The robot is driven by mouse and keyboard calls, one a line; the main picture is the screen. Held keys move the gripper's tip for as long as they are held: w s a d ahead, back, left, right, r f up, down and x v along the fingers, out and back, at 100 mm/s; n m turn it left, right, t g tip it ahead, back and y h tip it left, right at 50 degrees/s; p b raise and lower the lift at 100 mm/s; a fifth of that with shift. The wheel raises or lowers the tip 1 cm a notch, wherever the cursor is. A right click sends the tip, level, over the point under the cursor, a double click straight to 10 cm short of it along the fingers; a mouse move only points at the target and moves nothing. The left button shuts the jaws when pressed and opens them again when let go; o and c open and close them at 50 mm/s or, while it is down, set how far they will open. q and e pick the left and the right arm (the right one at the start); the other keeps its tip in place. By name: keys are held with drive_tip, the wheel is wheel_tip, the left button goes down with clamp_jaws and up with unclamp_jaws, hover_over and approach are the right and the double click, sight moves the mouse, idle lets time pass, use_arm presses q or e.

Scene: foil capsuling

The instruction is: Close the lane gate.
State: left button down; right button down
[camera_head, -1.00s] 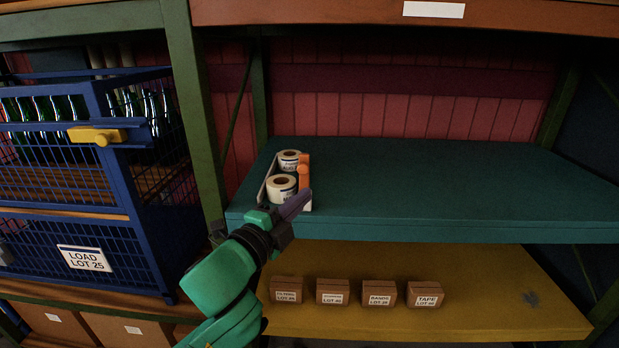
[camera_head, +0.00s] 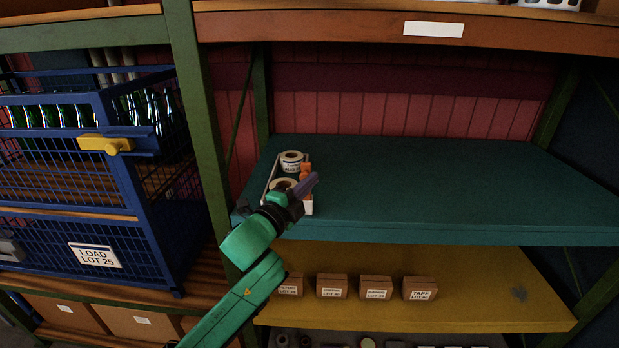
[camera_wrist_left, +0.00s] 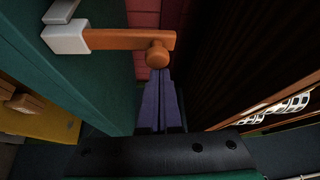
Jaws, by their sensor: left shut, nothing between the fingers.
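The lane is a small pale rack (camera_head: 267,186) at the left end of the teal shelf, holding white rolls (camera_head: 291,160). The lane gate (camera_head: 306,168) shows as an orange part at its right side, partly hidden behind my fingers. In the left wrist view the gate is an orange bar (camera_wrist_left: 125,39) reaching out sideways from a white block (camera_wrist_left: 66,38), with a round orange knob (camera_wrist_left: 157,55) at its end. My left gripper (camera_head: 310,181) is shut and empty, in front of the lane. Its purple fingertips (camera_wrist_left: 161,74) are close by the knob; I cannot tell whether they touch.
The teal shelf (camera_head: 450,185) is bare to the right. Several brown boxes (camera_head: 376,287) stand on the yellow shelf below. A blue wire cage (camera_head: 60,190) with green bottles and a yellow latch (camera_head: 105,145) stands at left, beside a green upright (camera_head: 197,110).

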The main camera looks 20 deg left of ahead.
use_arm(q)
drive_tip(key=shift+w+d+f, duration=0.1)
drive_tip(key=shift+w+d, duration=0.05)
drive_tip(key=shift+d, duration=0.05)
drive_tip(key=shift+a+n+t+b, duration=0.3)
drive_tip(key=shift+a+n+b, duration=0.1)
drive_tip(key=shift+n+b, duration=0.3)
